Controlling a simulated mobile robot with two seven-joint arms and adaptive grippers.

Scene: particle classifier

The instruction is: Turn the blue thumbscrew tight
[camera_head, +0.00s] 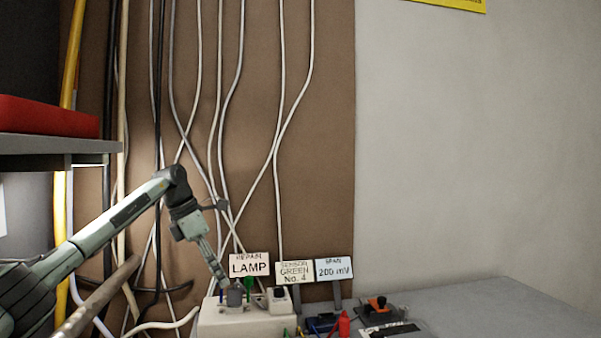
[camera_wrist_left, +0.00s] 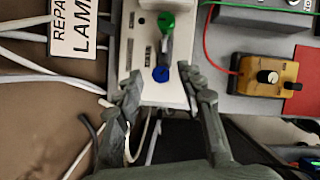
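The blue thumbscrew (camera_wrist_left: 161,74) shows as a small round blue knob on the white housing (camera_wrist_left: 122,40) in the left wrist view. In the head view a small blue spot (camera_head: 221,296) shows near the left end of that housing (camera_head: 250,325). My left gripper (camera_head: 219,282) points down at this end. In the left wrist view its two fingers (camera_wrist_left: 160,76) are spread, one on each side of the thumbscrew, with gaps between. I cannot tell how far above the screw the fingertips are. My right gripper is not in view.
A green knob (camera_wrist_left: 166,22) and a grey part (camera_wrist_left: 164,48) stand beside the thumbscrew. The lamp sign (camera_head: 249,265) rises behind. Cables hang on the brown board (camera_head: 330,150).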

